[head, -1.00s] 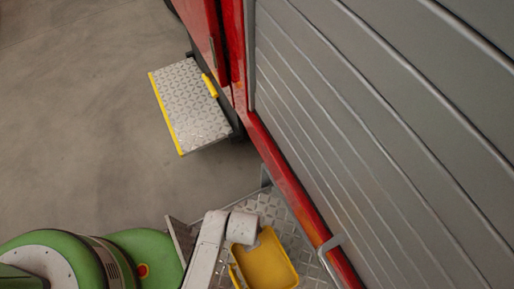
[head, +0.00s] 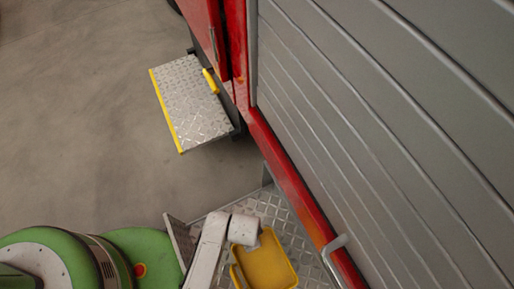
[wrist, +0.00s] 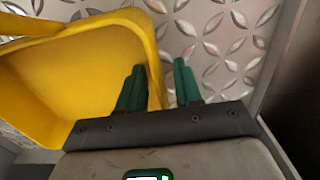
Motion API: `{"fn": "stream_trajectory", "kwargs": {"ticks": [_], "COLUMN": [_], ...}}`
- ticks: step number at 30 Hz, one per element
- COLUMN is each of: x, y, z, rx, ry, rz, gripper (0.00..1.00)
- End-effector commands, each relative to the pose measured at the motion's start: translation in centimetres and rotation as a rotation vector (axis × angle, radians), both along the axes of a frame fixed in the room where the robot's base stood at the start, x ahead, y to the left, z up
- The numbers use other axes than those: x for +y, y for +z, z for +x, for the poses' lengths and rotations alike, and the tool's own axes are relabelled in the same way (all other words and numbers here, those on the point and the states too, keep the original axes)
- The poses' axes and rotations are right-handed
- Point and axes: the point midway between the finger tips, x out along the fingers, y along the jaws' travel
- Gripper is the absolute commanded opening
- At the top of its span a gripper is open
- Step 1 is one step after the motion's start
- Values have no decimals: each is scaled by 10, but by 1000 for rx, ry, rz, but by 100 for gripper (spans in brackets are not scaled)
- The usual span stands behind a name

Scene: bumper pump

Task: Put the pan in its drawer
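The yellow pan (head: 270,266) is at the bottom of the head view, over a diamond-plate metal surface. It fills the left of the wrist view (wrist: 70,75), where its near side wall runs between my gripper's two green fingers (wrist: 160,88). The left finger is on the inner side of the wall and the right finger is outside it. The fingers stand apart, with a gap showing beside the right one. In the head view my gripper is hidden below my white wrist. I cannot make out a separate drawer for the pan.
The diamond-plate surface (head: 275,208) has a raised metal edge at left. A diamond-plate step (head: 190,100) with yellow trim juts from the red vehicle body. A grey roller shutter (head: 400,130) fills the right. A metal handle (head: 334,244) sits by the red sill. Floor at left is clear.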

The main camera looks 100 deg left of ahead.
Motion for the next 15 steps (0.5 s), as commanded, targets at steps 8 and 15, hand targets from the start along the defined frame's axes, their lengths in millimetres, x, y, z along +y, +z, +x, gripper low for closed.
{"fn": "stream_trajectory", "kwargs": {"ticks": [8,15], "x": [0,0], "y": [3,41], "z": [0,0], "rx": [0,1], "ry": [0,-1], "rz": [0,2], "gripper": [34,34]}}
